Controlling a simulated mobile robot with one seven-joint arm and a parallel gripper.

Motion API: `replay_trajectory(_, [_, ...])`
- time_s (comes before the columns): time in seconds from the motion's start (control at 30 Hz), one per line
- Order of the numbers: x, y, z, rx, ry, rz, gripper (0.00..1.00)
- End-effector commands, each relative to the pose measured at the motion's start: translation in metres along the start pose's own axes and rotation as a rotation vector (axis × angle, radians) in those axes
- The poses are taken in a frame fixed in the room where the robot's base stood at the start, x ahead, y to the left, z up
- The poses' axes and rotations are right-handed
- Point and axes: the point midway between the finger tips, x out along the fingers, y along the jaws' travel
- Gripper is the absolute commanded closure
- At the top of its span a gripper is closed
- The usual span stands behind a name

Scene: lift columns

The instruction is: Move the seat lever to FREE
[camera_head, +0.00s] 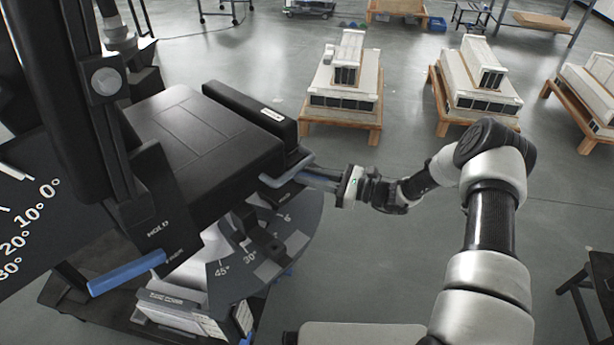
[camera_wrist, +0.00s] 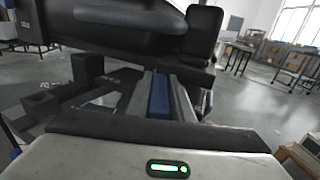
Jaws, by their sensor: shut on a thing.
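The seat lever (camera_head: 292,171) is a blue bar at the right edge of the black seat (camera_head: 190,130). My gripper (camera_head: 322,178) reaches it from the right and is shut on it. In the wrist view the blue lever (camera_wrist: 159,95) runs between the two grey fingers, below the dark seat parts. The lever's far end and any label beside it are hidden or too small to read. A second blue lever (camera_head: 127,272) sits at lower left, under a black plate (camera_head: 160,225) marked HOLD and, less clearly, FREE.
Below the seat is a grey angle-scale plate (camera_head: 290,225) with marks including 45° and 30°. A black armrest-like block (camera_head: 250,110) stands along the seat's far edge. White machines on wooden pallets (camera_head: 343,85) stand farther back. The floor to the right is mostly clear.

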Motion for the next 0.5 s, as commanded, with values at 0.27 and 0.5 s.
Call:
replay_trajectory(0.27, [-0.0003,-0.0003,0.0005,-0.001,-0.001,0.0,0.6])
replay_trajectory(0.5, [-0.005,-0.0005,0.0006,-0.001,0.0,-0.001,0.6])
